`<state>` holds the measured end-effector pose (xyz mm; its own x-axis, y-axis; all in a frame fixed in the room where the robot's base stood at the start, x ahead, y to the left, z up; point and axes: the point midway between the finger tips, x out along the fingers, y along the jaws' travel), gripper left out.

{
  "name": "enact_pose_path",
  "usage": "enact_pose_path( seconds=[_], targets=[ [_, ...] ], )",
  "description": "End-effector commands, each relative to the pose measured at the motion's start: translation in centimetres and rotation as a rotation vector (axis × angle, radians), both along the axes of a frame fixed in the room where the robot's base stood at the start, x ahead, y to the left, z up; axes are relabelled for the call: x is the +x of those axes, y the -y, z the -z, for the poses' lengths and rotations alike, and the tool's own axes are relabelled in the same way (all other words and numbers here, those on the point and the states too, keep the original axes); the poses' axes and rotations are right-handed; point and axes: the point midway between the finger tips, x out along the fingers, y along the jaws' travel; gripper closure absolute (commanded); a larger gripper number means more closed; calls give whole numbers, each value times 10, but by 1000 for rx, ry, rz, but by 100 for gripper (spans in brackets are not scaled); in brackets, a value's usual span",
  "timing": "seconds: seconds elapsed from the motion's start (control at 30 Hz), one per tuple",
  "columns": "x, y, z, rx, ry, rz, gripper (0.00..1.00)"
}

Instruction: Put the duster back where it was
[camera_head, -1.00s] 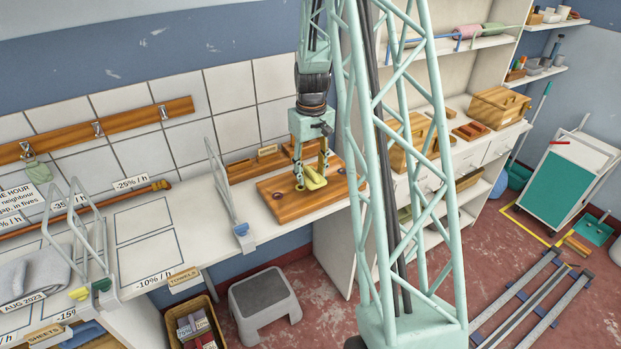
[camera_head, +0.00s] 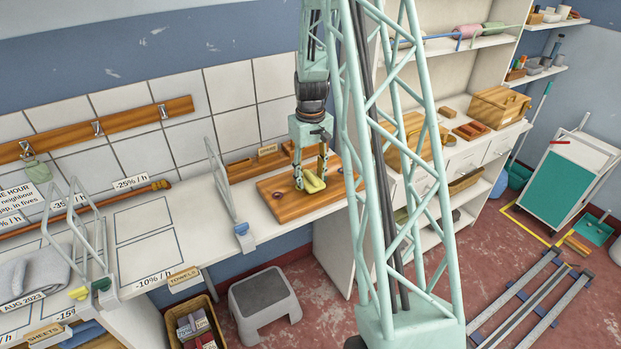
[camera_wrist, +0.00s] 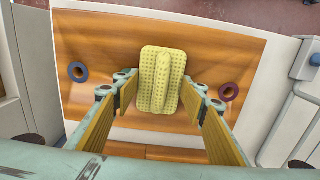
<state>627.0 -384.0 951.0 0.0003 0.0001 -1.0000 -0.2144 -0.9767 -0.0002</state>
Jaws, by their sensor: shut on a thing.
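A yellow dimpled pad with a raised ridge, which I take to be the duster, is in my gripper (camera_head: 311,184). The pad (camera_head: 314,182) is over the middle of a brown wooden board (camera_head: 284,207) on the white counter. In the wrist view the pad (camera_wrist: 149,82) shows between my two fingers, with its ridge running lengthwise. My gripper (camera_wrist: 163,100) is shut on it. I cannot tell whether the pad touches the board. The fingers' contact with it is partly hidden.
Two rings sit on the board, a blue one (camera_wrist: 78,72) and a dark red one (camera_wrist: 229,92). A metal frame (camera_head: 225,190) stands left of the board. A lattice mast crosses in front at right. A grey step stool (camera_head: 264,303) stands on the floor below.

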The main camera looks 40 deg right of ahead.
Motion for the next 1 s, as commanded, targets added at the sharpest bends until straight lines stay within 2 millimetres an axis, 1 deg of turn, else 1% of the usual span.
enact_pose_path(
  seconds=[0.1, 0.37, 0.57, 0.6, 0.7, 1.0],
  targets=[
    [0, 0, 4, 0, 0, 0, 72],
    [0, 0, 4, 0, 0, 0, 72],
    [0, 0, 7, 0, 0, 0, 72],
    [0, 0, 7, 0, 0, 0, 57],
    [0, 0, 6, 0, 0, 0, 48],
    [0, 0, 6, 0, 0, 0, 47]
  ],
)
